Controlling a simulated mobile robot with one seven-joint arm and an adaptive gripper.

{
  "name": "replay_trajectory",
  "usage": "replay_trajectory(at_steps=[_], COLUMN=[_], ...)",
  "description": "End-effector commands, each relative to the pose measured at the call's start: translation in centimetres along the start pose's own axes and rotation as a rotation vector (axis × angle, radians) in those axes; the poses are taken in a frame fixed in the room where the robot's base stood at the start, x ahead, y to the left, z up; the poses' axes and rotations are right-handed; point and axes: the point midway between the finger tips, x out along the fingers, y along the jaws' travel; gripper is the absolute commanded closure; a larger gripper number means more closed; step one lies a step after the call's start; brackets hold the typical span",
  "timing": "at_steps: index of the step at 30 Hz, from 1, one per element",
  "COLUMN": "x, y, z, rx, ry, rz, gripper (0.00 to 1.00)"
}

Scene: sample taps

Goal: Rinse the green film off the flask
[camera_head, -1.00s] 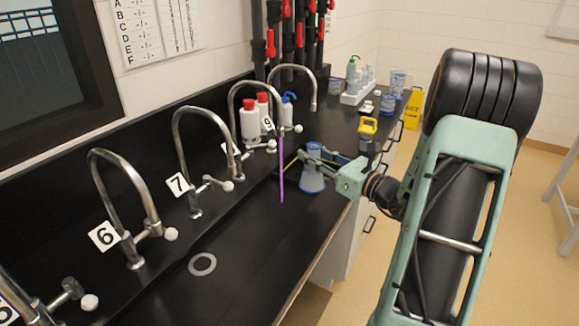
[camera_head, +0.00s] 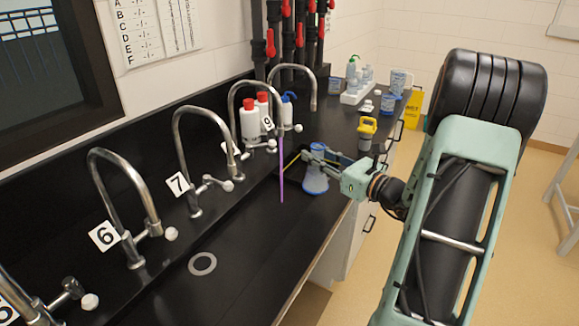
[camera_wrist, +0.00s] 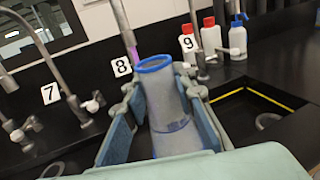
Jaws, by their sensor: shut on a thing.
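My gripper (camera_head: 322,161) is shut on the flask (camera_head: 315,183), a cloudy blue-grey conical vessel with a blue rim. In the wrist view the flask (camera_wrist: 167,112) is gripped between my two finger pads, its rim slightly tilted. I cannot make out a green film on the sides that show. A thin purple stream (camera_head: 281,172) falls from the tap labelled 8 (camera_head: 233,100). In the head view the flask is to the right of the stream, with a gap between them. In the wrist view the purple stream (camera_wrist: 124,38) shows behind the flask, up and left of its rim.
Tap 7 (camera_head: 196,140) and tap 6 (camera_head: 106,190) curve over the black bench at left. Red-capped bottles (camera_head: 250,124) stand behind tap 8. A yellow-topped device (camera_head: 367,128) and a bottle tray (camera_head: 354,98) are on the right. The front bench strip is clear.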

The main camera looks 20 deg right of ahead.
Motion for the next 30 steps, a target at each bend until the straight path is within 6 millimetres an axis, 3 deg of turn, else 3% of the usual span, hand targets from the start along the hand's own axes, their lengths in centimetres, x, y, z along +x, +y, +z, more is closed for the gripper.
replay_trajectory(at_steps=[15,30], x=[-0.1,-3.7], y=[-0.1,-1.4], z=[0.2,3.5], rx=[0.0,-0.001], ry=[0.0,-0.001], rz=[-0.001,-0.002], gripper=[0.96,0.96])
